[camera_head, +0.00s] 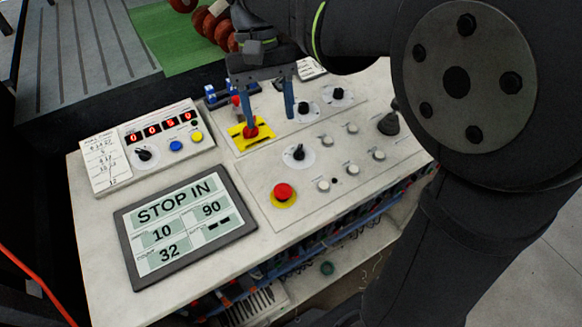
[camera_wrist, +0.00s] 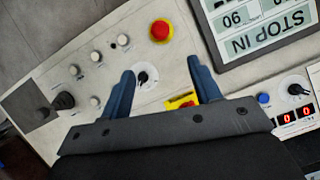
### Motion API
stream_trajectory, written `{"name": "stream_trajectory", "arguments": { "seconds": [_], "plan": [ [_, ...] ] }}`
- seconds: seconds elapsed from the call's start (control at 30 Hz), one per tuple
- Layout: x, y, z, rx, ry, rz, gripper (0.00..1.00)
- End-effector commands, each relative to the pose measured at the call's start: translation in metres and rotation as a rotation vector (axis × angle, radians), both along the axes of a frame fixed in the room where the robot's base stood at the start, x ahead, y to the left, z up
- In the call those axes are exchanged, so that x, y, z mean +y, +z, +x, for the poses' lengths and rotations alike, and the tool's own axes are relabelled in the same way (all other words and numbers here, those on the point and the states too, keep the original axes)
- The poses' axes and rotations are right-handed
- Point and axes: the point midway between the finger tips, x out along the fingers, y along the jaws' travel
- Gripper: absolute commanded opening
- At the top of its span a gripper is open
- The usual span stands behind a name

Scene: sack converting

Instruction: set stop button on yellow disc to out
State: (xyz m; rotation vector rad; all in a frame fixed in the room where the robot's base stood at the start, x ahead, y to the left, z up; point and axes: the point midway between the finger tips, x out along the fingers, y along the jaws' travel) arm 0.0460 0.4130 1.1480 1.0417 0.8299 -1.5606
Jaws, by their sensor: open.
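The stop button (camera_head: 283,190) is a red mushroom head on a yellow disc (camera_head: 286,203), near the front edge of the panel. It also shows in the wrist view (camera_wrist: 160,29), beyond my fingertips. The display (camera_head: 187,222) reads "STOP IN", with 10, 90 and 32 below. My gripper (camera_head: 270,117) is open and empty, its two blue fingers pointing down over the rear part of the panel. It is apart from the stop button, which lies nearer the front. In the wrist view my gripper (camera_wrist: 161,68) has a black dial showing between its fingers.
A red knob on a yellow plate (camera_head: 238,132) is close to my left finger in the head view. A black dial (camera_head: 299,153), several pale push buttons (camera_head: 323,185) and a black joystick (camera_head: 389,124) are nearby. A counter box (camera_head: 147,148) stands at left.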

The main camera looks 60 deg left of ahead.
Motion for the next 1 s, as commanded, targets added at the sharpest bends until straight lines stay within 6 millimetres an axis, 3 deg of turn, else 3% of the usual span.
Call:
{"name": "stream_trajectory", "arguments": {
  "seconds": [0.6, 0.8, 1.0],
  "plan": [
    [-0.049, -0.119, -0.011, 0.0, 0.001, -0.002, 0.57],
    [-0.057, -0.139, -0.013, 0.0, 0.002, 0.001, 0.57],
    [-0.058, -0.143, -0.013, 0.0, 0.002, 0.003, 0.57]
  ]
}}
